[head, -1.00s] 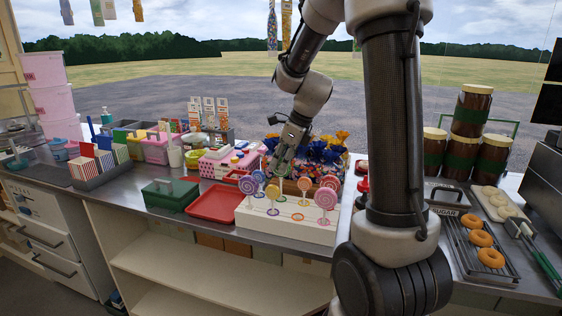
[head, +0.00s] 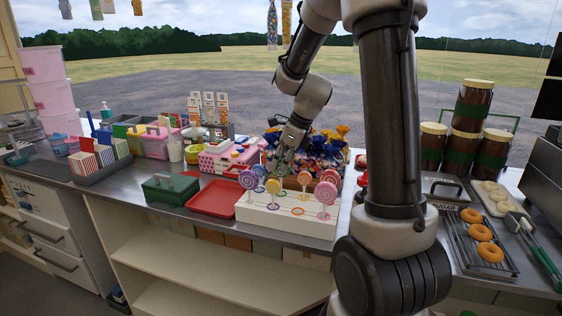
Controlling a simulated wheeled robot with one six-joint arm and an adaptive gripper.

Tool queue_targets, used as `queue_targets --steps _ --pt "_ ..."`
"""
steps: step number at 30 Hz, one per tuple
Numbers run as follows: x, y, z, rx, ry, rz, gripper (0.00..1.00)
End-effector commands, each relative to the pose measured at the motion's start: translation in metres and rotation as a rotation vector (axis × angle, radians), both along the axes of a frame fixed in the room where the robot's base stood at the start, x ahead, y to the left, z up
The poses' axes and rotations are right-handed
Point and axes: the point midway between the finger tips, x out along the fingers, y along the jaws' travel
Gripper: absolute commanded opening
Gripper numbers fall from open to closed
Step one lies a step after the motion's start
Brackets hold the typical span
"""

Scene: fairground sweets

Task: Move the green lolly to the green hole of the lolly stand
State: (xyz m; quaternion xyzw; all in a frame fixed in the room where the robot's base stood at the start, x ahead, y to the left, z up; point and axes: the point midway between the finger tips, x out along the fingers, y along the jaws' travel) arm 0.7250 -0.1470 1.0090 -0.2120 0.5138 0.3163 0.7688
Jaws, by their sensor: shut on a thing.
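The white lolly stand (head: 290,222) sits on the counter, with several lollies upright in it. My gripper (head: 280,164) points down over the back of the stand, left of its middle. It is shut on the green lolly (head: 280,171), which is small and partly covered by the fingers. I cannot tell whether its stick touches the stand. Coloured rings mark holes on the stand's top, among them an orange ring (head: 298,211) at the front. The green hole is too small or hidden to make out.
Purple (head: 248,180), yellow (head: 273,187), orange (head: 304,179) and pink (head: 325,193) lollies stand close around my gripper. A red tray (head: 212,200) lies left of the stand. Blue and yellow wrapped sweets (head: 322,147) are behind it. Doughnuts (head: 479,233) lie at the right.

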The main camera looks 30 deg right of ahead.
Motion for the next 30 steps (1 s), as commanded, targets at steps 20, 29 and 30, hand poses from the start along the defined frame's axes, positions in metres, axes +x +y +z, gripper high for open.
queue_targets --steps 20,29,30 --pt "0.0005 -0.0002 -0.0092 0.000 0.000 0.000 0.00" --pt "0.0005 -0.0002 -0.0092 0.000 0.000 0.000 0.41" --pt "0.0005 -0.0002 -0.0092 0.000 0.000 0.000 0.41"
